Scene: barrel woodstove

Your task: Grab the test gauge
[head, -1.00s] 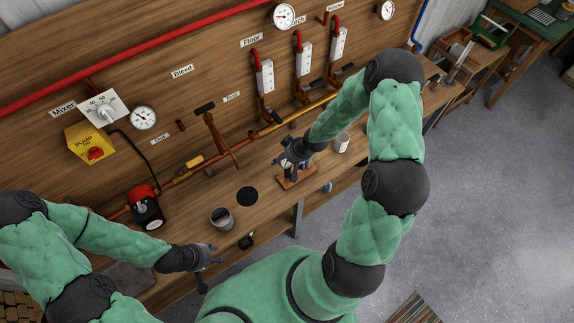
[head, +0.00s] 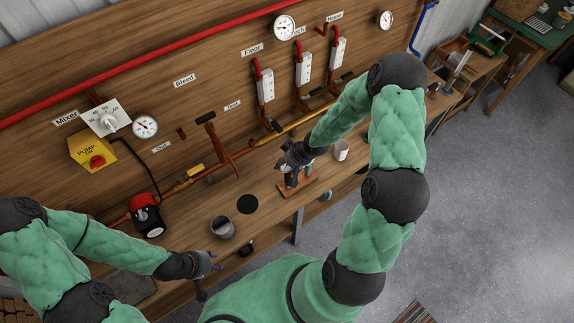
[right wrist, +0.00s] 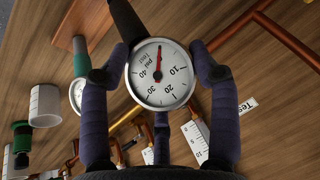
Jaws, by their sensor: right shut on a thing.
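The test gauge (right wrist: 160,74) is a round white dial marked "psi" and "Test" with a red needle, seen in the right wrist view. My right gripper (right wrist: 160,75) is shut on it, with dark fingers on both sides of its rim. In the head view my right gripper (head: 294,160) is over a small reddish-brown wooden stand (head: 297,187) on the bench, and the gauge is mostly hidden by the hand. My left gripper (head: 207,264) hangs by the bench's front edge, apart from the gauge; its finger opening is too small to read.
A grey cup (head: 222,227) and a black disc (head: 247,204) lie left of the stand; a white cup (head: 341,150) stands right of it. Pipes, flow meters (head: 303,68) and a yellow pump switch (head: 93,151) line the back panel. Open floor lies to the right.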

